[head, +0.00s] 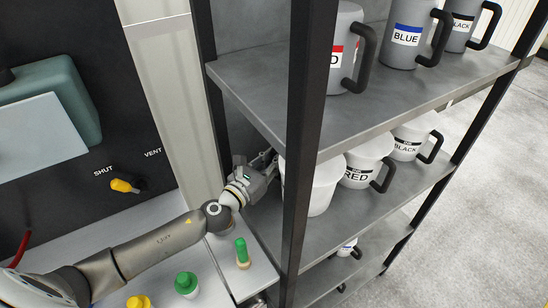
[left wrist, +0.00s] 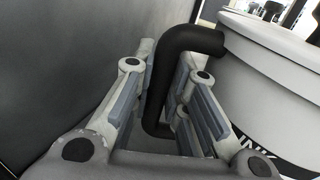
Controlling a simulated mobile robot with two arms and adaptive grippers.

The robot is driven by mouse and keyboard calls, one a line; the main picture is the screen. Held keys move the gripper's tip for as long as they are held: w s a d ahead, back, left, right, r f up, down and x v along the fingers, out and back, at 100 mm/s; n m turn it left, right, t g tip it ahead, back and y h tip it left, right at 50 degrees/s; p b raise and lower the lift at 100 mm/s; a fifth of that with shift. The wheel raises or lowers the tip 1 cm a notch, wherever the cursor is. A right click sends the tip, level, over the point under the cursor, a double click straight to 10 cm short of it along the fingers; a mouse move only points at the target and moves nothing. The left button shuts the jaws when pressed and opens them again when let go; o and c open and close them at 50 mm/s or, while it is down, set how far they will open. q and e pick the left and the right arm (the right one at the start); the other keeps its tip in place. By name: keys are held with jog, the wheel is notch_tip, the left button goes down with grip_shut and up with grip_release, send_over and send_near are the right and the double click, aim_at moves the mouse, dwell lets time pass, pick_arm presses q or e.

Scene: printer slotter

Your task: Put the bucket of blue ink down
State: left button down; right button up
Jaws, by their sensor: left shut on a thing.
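A white bucket (head: 322,186) is at the left end of the middle shelf, partly hidden behind the black shelf post. Its label is turned away in the head view, so its colour name cannot be read. My left gripper (head: 268,163) reaches in from the left beside it. In the left wrist view the fingers (left wrist: 160,95) are shut around the bucket's black handle (left wrist: 165,80). The white bucket wall (left wrist: 270,80) fills the right of that view, with part of a dark label showing. Whether its base touches the shelf cannot be told. My right gripper is not in view.
White buckets marked red (head: 357,160) and black (head: 414,137) stand to the right on the middle shelf (head: 335,231). Grey jugs, one marked blue (head: 405,38), stand above. The shelf post (head: 303,120) is close to my gripper. Green and yellow knobs are below my arm.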

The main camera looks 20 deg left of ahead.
pick_arm(q)
jog(key=c, duration=1.9)
grip_release()
jog(key=o, duration=0.5)
jog(key=shift+s, duration=0.1)
jog(key=shift+c, duration=0.2)
jog(key=shift+r, duration=0.15)
jog(key=shift+s, duration=0.25)
jog(key=b+v, duration=0.1)
jog(key=v, duration=0.5)
jog(key=shift+b, duration=0.35)
jog(key=shift+s+a, duration=0.1)
jog(key=shift+s, duration=0.35)
